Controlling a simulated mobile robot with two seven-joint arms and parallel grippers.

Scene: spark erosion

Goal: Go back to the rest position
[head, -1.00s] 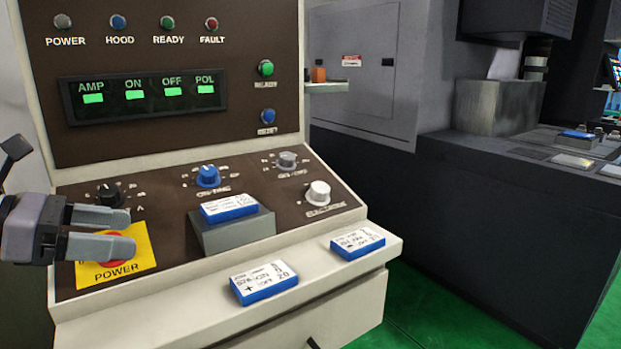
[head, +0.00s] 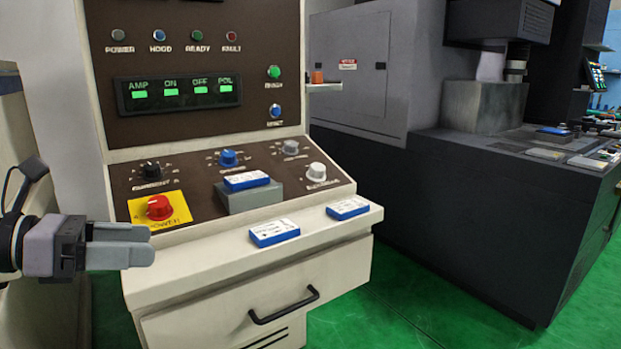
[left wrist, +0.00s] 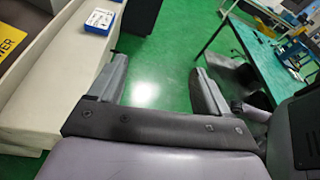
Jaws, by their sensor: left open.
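My left gripper (head: 150,245) comes in from the left in the head view, in front of the control console (head: 190,262) and below its red power button (head: 159,207). It is open and holds nothing. In the left wrist view its two fingers (left wrist: 160,82) stand apart with only green floor between them. One finger is near the console's pale ledge, but I cannot tell the gap. My right gripper is in neither view now.
Two blue-and-white boxes (head: 274,232) (head: 348,207) lie on the console ledge. A third (head: 246,180) sits on a grey block (head: 250,197). A dark machine (head: 480,200) stands at the right. A green-topped table (left wrist: 222,35) shows in the left wrist view. Green floor (head: 400,300) is clear between.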

